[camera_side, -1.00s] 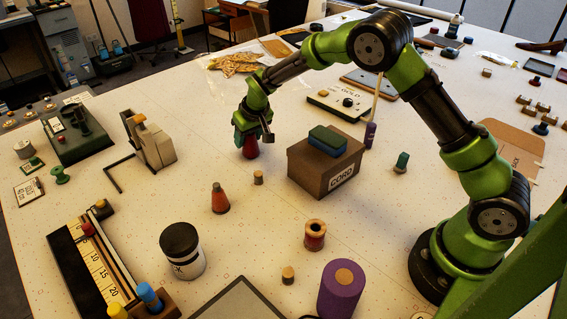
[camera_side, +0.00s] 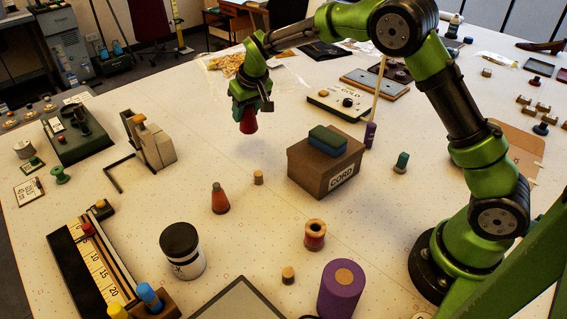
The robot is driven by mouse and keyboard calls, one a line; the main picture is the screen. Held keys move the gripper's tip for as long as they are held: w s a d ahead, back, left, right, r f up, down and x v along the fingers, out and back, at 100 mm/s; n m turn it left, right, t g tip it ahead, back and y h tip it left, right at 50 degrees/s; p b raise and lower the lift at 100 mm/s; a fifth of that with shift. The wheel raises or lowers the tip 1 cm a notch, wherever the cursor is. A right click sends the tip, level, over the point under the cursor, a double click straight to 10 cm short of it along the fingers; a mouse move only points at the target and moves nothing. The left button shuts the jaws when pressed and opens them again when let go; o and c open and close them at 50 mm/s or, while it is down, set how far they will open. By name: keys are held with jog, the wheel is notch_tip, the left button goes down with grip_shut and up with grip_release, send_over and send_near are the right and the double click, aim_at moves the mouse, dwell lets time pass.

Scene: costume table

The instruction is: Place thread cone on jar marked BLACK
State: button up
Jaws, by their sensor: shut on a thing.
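My gripper (camera_side: 246,106) is shut on a red thread cone (camera_side: 249,124) and holds it in the air above the table, behind and to the left of the cardboard box marked CORD. A white jar (camera_side: 188,262) with a black lid stands upright at the lower left. Its label is turned partly away, and I cannot read a word on it. The held cone is well apart from this jar. A second red cone (camera_side: 221,201) with a grey-brown tip stands on the table between the gripper and the jar.
The CORD box (camera_side: 309,176) carries a green and blue block. Small spools, a reddish wooden spool (camera_side: 315,235) and a purple roll (camera_side: 340,291) stand nearby. A ruler rack (camera_side: 85,262) and a beige device (camera_side: 152,143) are at left. The table between the beige device and gripper is clear.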

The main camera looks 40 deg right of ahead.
notch_tip(320, 180, up, 3)
jog(key=shift+a+r, duration=0.1)
jog(key=shift+r, duration=0.1)
jog(key=shift+s+a+r, duration=0.5)
jog(key=shift+a+r, duration=0.25)
jog(key=shift+a, duration=0.1)
jog(key=s+a+r+n+y, duration=0.2)
jog(key=s+a+r+n, duration=0.3)
jog(key=s+a, duration=0.5)
jog(key=s+a+f+n+g+y, duration=0.1)
jog(key=s+a+n+g+y, duration=0.1)
jog(key=s+a+n, duration=0.6)
jog(key=s+a+f+n+g+y, duration=0.1)
jog(key=s+a+f+n+g, duration=0.15)
jog(key=s+n, duration=0.6)
jog(key=m, duration=0.2)
send_over(175, 239)
jog(key=shift+f, duration=2)
jog(key=shift+f, duration=0.1)
